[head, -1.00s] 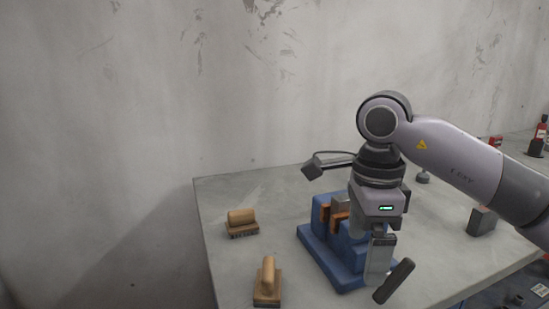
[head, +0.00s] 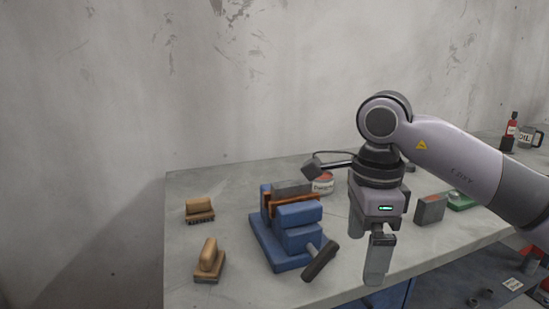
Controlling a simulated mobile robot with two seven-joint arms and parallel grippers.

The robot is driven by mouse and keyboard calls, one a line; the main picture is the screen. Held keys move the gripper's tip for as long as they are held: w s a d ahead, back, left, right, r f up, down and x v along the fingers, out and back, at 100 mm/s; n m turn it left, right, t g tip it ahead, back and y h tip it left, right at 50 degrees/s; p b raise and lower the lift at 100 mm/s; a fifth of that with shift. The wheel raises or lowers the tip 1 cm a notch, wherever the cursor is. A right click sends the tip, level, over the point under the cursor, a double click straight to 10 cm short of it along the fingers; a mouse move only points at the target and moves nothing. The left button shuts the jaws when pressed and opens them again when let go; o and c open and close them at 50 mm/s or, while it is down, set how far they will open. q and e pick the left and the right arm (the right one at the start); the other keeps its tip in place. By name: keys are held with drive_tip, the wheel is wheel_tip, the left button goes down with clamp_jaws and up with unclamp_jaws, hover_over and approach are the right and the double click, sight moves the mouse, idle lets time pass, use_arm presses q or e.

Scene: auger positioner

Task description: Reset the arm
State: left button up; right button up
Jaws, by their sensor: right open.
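My right arm comes in from the right edge, bends at a raised joint and points its gripper (head: 368,252) down over the workbench (head: 415,255). The gripper is open, with nothing seen between its two grey fingers. It hangs to the right of a blue vise (head: 283,240), apart from it in the picture. The vise has orange jaws with a grey metal block (head: 292,187) between them and a dark handle (head: 320,262) at its front right. My left gripper is not in view.
Two wooden brushes (head: 200,209) (head: 209,263) lie left of the vise. A can (head: 323,184) is behind it, partly hidden. A grey block (head: 430,209) and a green object (head: 460,201) are right of my gripper. A red bottle (head: 512,127) and an oil can (head: 530,137) stand far right.

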drive_tip(key=s+a+f+g+y, duration=0.3)
drive_tip(key=s+a+f+y, duration=0.15)
drive_tip(key=a, duration=0.45)
drive_tip(key=s+a+r+m+g+y+p, duration=0.1)
drive_tip(key=s+a+r+m+y, duration=0.1)
drive_tip(key=a+m+y, duration=0.45)
drive_tip(key=s+a+r+m+y+p, duration=0.1)
drive_tip(key=s+a+r+m+y, duration=0.15)
drive_tip(key=y, duration=0.75)
drive_tip(key=w+d+f+m+t+h+p, duration=0.1)
drive_tip(key=w+d+f+m+t+h, duration=0.1)
drive_tip(key=d+f+m+t+h, duration=0.65)
drive_tip(key=w+d+f+m+t+y, duration=0.15)
drive_tip(key=m+t, duration=0.45)
drive_tip(key=m, duration=0.7)
drive_tip(key=w+d+f+m+t+h+p, duration=0.1)
drive_tip(key=w+d+f+m+t+h, duration=0.3)
drive_tip(key=m+t, duration=0.45)
drive_tip(key=s+d+f+m+g+h, duration=0.4)
drive_tip(key=s+f, duration=0.4)
drive_tip(key=f, duration=0.2)
drive_tip(key=s+d+f+m+g+h, duration=0.3)
drive_tip(key=s+d+f+m, duration=0.3)
drive_tip(key=s+f+m, duration=0.2)
drive_tip(key=shift+d+f+g+h+p, duration=0.25)
drive_tip(key=shift+f+g+h+p, duration=0.15)
drive_tip(key=shift+f+g, duration=0.45)
